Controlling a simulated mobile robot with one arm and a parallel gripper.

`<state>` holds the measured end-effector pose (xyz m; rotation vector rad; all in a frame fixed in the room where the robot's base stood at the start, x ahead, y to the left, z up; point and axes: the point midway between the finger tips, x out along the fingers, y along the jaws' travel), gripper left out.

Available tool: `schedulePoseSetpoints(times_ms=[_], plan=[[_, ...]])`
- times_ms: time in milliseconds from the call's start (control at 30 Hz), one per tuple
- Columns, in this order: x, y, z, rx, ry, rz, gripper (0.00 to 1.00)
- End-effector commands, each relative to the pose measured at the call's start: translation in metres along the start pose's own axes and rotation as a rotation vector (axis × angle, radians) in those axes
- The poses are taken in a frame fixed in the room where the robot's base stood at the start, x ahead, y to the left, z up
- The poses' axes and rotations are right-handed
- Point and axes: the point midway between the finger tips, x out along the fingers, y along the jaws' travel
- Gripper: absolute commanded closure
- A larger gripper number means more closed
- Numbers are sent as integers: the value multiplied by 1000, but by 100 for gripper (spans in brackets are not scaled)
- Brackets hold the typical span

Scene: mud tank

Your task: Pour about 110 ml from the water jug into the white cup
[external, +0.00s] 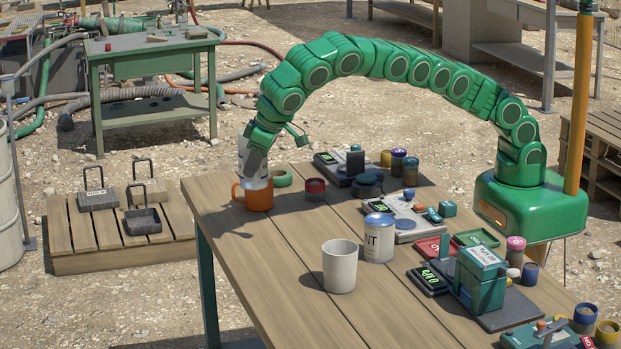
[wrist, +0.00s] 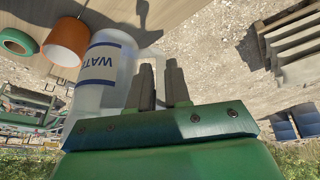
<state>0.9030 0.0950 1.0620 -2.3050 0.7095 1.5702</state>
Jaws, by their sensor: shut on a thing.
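The white water jug (external: 244,152) is at the far left corner of the table, partly hidden by my gripper and the orange mug (external: 253,196). In the wrist view, the jug (wrist: 103,68) shows a blue-lettered label and a pale handle. My gripper (external: 252,158) is shut on the jug at its handle; its fingers also show in the wrist view (wrist: 160,85). I cannot tell whether the jug touches the table. The white cup (external: 340,268) stands upright near the table's left front, apart from the jug; its inside is not clear.
Scales, trays and small jars crowd the table's right side. Bare wood (external: 270,240) lies left of the cup.

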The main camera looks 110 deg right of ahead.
Motion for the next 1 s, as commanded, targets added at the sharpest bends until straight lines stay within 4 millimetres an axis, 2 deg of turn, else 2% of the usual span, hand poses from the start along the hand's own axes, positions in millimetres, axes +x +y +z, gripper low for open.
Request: schedulePoseSetpoints(times_ms=[367, 467, 1000], plan=[[-21, -38, 32, -100, 2, -47, 100], [-30, -54, 48, -144, 2, -69, 100], [-87, -143, 158, -429, 12, -195, 100]])
